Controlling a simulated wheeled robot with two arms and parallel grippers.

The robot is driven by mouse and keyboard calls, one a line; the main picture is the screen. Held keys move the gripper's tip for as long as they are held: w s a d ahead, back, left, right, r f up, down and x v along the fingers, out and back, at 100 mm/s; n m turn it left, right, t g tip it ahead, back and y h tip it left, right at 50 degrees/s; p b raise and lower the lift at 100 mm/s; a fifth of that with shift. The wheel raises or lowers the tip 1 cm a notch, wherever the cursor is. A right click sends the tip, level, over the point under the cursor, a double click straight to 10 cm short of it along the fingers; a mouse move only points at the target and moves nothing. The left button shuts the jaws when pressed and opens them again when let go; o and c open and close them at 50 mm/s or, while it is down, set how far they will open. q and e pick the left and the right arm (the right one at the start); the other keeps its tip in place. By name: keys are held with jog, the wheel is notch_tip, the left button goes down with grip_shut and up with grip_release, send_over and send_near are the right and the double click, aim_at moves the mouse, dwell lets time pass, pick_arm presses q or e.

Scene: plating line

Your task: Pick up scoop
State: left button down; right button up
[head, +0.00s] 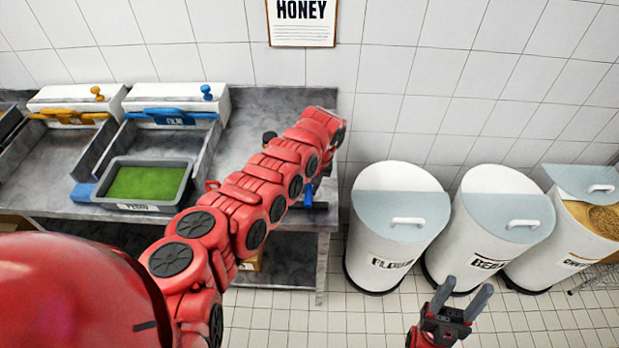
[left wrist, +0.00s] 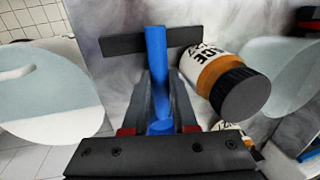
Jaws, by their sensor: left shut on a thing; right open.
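My left gripper (left wrist: 160,118) is shut on the blue handle of a tool (left wrist: 157,62) in the left wrist view. A flat dark crosspiece (left wrist: 124,45) lies at the far end of the handle; I cannot tell from its shape whether this tool is the scoop. In the head view my left arm hides most of that gripper, and only a bit of blue and dark (head: 309,193) shows below the arm, by the counter's right end. My right gripper (head: 464,293) is open and empty, in front of the bins at the lower right.
A grey tray of green stuff (head: 189,172) sits on the metal counter (head: 250,115). White lidded bins (head: 386,254) stand right of it; the rightmost is partly open, showing grain (head: 603,219).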

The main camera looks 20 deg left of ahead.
pick_arm(q)
jog(key=shift+r, duration=0.1)
dwell(0.5)
jog(key=shift+w+r+b, duration=0.1)
jog(key=shift+r+b, duration=0.55)
jog(key=shift+r, duration=0.25)
jog(key=shift+s+d+r+b, duration=0.2)
jog(key=shift+d+r+b, duration=0.4)
jog(key=shift+d+b, duration=0.15)
jog(key=s+d+r+b, duration=0.2)
jog(key=d+b, duration=0.3)
jog(key=d, duration=0.9)
jog(key=shift+s+d, duration=0.15)
jog(key=shift+s, duration=0.4)
